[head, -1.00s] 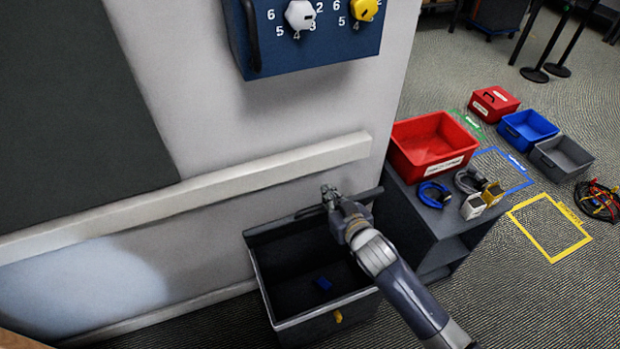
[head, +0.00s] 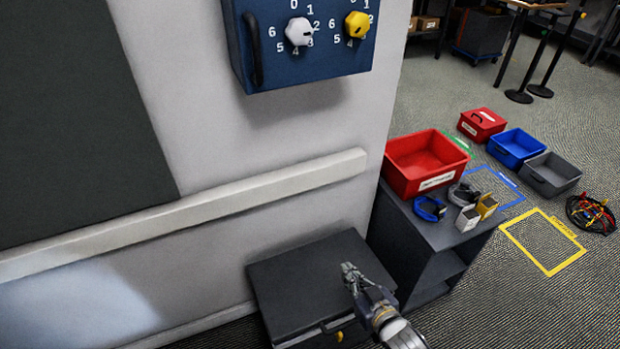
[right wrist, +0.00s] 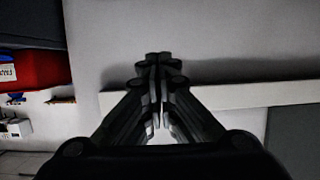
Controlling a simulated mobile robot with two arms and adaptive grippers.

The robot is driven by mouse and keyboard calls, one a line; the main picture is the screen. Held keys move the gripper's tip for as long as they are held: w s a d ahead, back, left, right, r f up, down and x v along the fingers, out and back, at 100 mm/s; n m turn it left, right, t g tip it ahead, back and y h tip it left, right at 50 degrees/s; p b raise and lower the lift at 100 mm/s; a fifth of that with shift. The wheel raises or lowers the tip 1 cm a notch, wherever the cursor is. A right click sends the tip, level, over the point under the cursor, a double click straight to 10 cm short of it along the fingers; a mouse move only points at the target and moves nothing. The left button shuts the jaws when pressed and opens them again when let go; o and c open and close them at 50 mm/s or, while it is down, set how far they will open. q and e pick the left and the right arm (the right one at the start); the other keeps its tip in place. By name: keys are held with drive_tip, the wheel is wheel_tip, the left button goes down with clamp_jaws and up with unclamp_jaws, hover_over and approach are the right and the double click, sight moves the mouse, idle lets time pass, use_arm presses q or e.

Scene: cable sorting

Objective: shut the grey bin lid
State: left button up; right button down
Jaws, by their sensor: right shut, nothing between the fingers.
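The grey bin (head: 338,335) stands on the floor against the wall, at the lower middle of the head view. Its dark lid (head: 305,280) lies flat over the top, so the inside is hidden. A yellow latch (head: 340,336) shows on its front. My right gripper (head: 347,268) is over the right part of the lid in the head view; I cannot tell if it touches. In the right wrist view its fingers (right wrist: 158,60) are together with nothing between them. My left gripper is not in view.
A dark shelf unit (head: 412,240) stands right of the bin, with a red bin (head: 427,165), coiled cables and small boxes on top. A wall rail (head: 270,185) runs above the bin. A blue dial panel (head: 305,50) hangs higher. Floor bins and a yellow frame (head: 548,262) lie right.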

drive_tip(key=v, duration=1.2)
idle(0.5)
